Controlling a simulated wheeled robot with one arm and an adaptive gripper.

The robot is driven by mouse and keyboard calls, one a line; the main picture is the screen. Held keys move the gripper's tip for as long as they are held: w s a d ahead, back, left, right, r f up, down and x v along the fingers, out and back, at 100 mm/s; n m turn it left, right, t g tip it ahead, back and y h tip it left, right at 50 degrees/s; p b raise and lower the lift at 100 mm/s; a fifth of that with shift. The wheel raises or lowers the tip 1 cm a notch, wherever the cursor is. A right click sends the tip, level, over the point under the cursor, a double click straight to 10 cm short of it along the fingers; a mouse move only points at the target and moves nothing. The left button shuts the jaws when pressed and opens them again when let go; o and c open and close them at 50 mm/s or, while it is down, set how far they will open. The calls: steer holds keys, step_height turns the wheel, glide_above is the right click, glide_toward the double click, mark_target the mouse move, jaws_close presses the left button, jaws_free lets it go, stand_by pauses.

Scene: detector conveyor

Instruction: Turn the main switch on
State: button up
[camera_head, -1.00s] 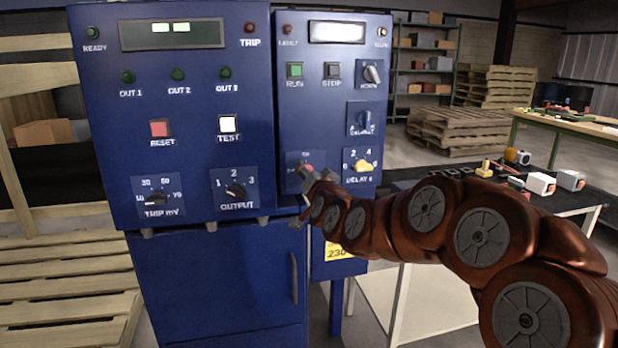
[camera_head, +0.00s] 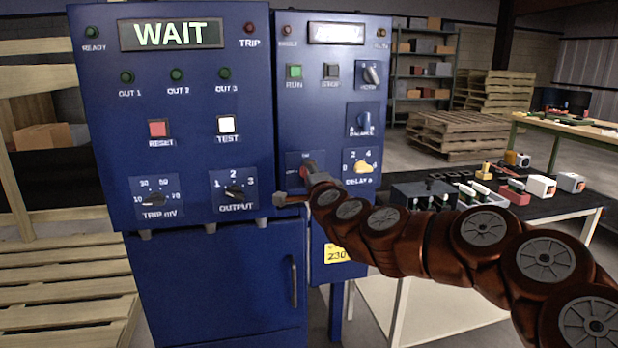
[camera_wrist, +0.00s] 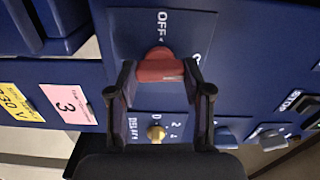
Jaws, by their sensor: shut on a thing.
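The main switch is a red knob (camera_wrist: 160,66) on a blue plate on the right-hand panel; the wrist view shows "OFF" above it and a partly hidden label to its right. The knob's handle lies across the wrist picture, along the line between my fingers. My gripper (camera_wrist: 160,78) is shut on this knob, one finger at each end. In the head view the knob (camera_head: 308,167) shows small, partly covered by my gripper (camera_head: 306,182). The left cabinet's display (camera_head: 171,34) is lit and reads "WAIT".
The yellow delay knob (camera_head: 362,167) sits close to the right of the switch, with the balance knob (camera_head: 364,122) above it. A door handle (camera_head: 294,281) is below on the left cabinet. A dark table (camera_head: 552,203) with several small parts stands at the right.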

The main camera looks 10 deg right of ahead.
steer(key=shift+d+r+m, duration=0.1)
steer(key=shift+d+m, duration=0.05)
steer(key=shift+m, duration=0.45)
steer(key=o, duration=0.9)
steer(key=shift+o, duration=1.3)
steer(key=shift+s, duration=0.1)
steer(key=s, duration=1.1)
steer(key=shift+s, duration=0.4)
